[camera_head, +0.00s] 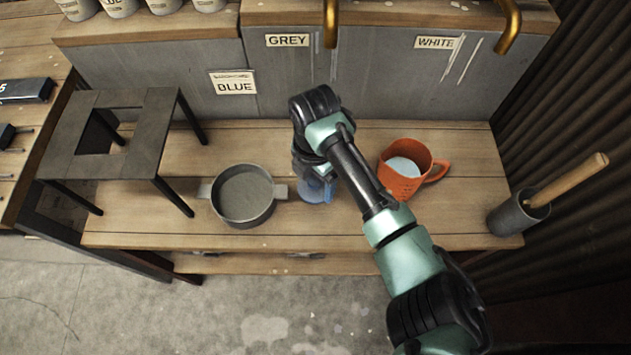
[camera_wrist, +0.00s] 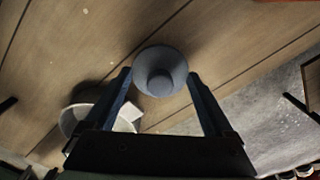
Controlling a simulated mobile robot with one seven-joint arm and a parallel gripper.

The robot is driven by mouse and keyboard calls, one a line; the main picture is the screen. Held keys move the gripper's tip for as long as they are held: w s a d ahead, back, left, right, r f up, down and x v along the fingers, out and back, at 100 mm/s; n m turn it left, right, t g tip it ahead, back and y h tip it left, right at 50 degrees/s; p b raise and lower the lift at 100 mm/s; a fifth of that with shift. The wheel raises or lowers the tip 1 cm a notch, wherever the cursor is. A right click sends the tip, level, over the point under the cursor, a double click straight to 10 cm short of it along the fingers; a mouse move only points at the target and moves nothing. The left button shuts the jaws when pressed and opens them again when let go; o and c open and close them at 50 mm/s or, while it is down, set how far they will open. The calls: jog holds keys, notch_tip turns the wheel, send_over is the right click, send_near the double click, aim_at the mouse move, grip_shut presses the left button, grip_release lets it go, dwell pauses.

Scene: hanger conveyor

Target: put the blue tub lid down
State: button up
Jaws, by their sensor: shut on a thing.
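The blue tub lid (camera_wrist: 160,62) is a round blue-grey disc with a round knob in the wrist view. My gripper (camera_wrist: 160,78) has a finger on each side of it and is shut on it. In the head view my gripper (camera_head: 316,172) points down over the bench, and the arm hides much of it. A blue thing (camera_head: 315,191) shows just under it, between the grey pan and the orange mug. I cannot tell whether this is only the lid or a tub too, or whether it touches the bench.
A grey two-handled pan (camera_head: 243,221) stands close left on the wooden bench (camera_head: 330,237). An orange mug (camera_head: 405,183) is close right. A dark stand (camera_head: 135,165) is at left, and a grey pot with a wooden handle (camera_head: 512,215) at far right. Bins labelled BLUE, GREY and WHITE stand behind.

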aim_at(314, 180)
jog(key=shift+f, duration=0.8)
jog(key=shift+f, duration=0.1)
jog(key=o, duration=1)
jog(key=shift+o, duration=0.2)
notch_tip(314, 180, up, 12)
jog(key=shift+r+p, duration=0.15)
jog(key=shift+p, duration=0.25)
